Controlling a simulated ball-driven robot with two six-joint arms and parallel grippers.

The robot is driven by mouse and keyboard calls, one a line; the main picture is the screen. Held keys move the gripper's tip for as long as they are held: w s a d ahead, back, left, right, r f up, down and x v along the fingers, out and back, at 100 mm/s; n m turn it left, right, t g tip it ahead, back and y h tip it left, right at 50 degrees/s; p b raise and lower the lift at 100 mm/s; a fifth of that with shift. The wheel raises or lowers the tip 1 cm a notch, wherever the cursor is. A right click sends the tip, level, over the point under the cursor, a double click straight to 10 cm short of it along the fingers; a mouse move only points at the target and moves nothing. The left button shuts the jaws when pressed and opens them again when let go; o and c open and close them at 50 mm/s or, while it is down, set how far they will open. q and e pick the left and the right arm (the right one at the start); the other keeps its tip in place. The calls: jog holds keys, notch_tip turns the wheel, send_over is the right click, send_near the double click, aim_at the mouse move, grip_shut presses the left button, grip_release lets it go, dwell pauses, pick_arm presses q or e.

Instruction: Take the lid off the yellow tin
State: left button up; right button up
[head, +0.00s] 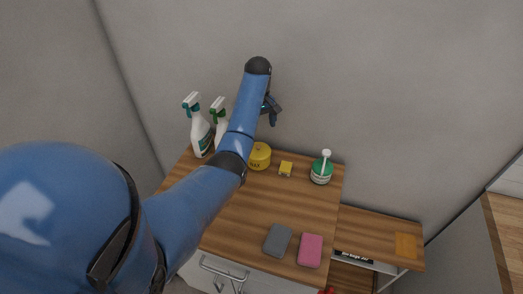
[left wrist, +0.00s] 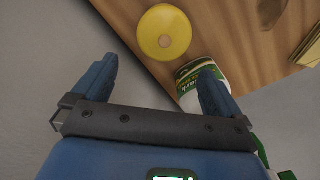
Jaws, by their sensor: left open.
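The yellow tin (head: 260,157), marked "WAX", stands upright near the counter's back edge, partly hidden by my left arm. In the left wrist view its round yellow lid (left wrist: 152,27) is seen from above, with a small tan knob at the middle. The lid sits on the tin. My left gripper (head: 271,108) is raised above and behind the tin, near the wall. In the left wrist view the left gripper (left wrist: 158,66) is open and empty, its fingers apart from the lid. My right gripper is not in view.
White spray bottles (head: 201,135) stand left of the tin; a labelled bottle (left wrist: 188,72) is partly behind one finger. Grey (head: 277,240) and pink (head: 310,250) blocks lie in front. The counter's middle is clear.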

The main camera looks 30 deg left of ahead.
aim_at(258, 146)
pick_arm(q)
jog(key=f, duration=0.3)
jog(key=shift+s, duration=0.35)
jog(key=shift+w+f, duration=0.2)
jog(key=shift+f, duration=0.35)
jog(key=shift+f+p, duration=0.25)
jog(key=shift+p, duration=0.15)
jog(key=f, duration=0.1)
jog(key=s+f+p, duration=0.1)
jog(key=f, duration=0.1)
jog(key=shift+d, duration=0.2)
jog(key=shift+f, duration=0.65)
jog(key=shift+w+f, duration=0.15)
jog(key=shift+f, duration=0.05)
